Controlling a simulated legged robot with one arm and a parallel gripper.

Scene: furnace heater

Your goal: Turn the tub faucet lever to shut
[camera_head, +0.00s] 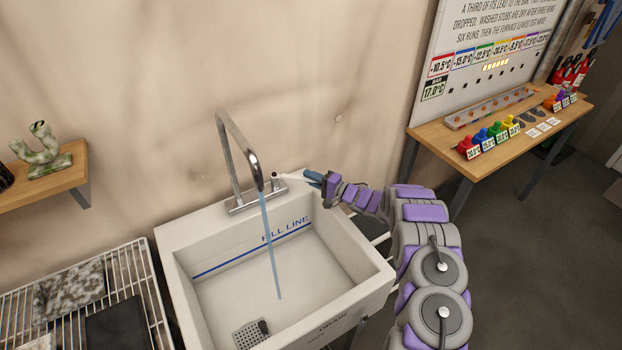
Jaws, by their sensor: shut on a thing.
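The tub (180,238) is a white sink with a blue fill line inside its back wall. A chrome faucet (236,150) with a tall bent spout rises from the back rim. A blue stream of water (270,245) runs from the spout into the basin. The faucet lever (290,177) is a pale handle to the right of the spout, pointing right. My gripper (314,178) reaches in from the right and is shut on the lever's outer end. The fingers partly hide that end.
A wire rack (135,290) with dark and speckled slabs stands left of the tub. A wall shelf (50,187) holds a stone-like piece (45,155). The floor (540,250) at right is open.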

